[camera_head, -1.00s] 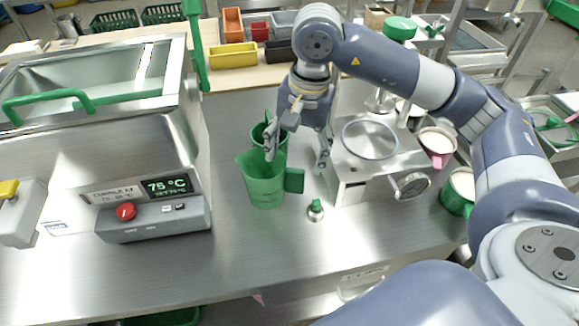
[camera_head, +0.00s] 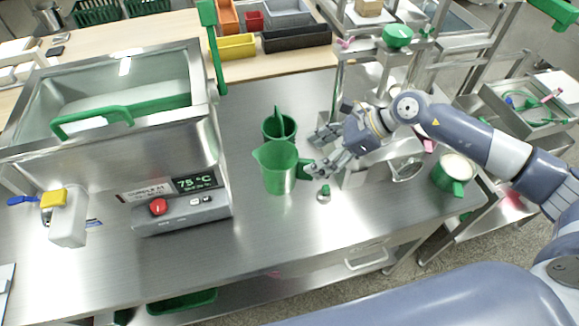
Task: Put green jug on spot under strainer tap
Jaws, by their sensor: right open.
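A green jug (camera_head: 277,171) stands upright on the steel bench, its handle (camera_head: 303,169) pointing right. A second green vessel (camera_head: 278,127) stands just behind it. My right gripper (camera_head: 313,152) is open and empty, lying low to the right of the jug. One fingertip is close to the handle; I cannot tell whether it touches. My left gripper is out of view. I cannot clearly identify the strainer tap or the spot under it.
A steel tank with a 75 °C control box (camera_head: 181,213) fills the bench's left. A steel machine with a dial (camera_head: 407,170) is partly behind my arm. A white-filled green vessel (camera_head: 453,174) stands right. The front bench is clear.

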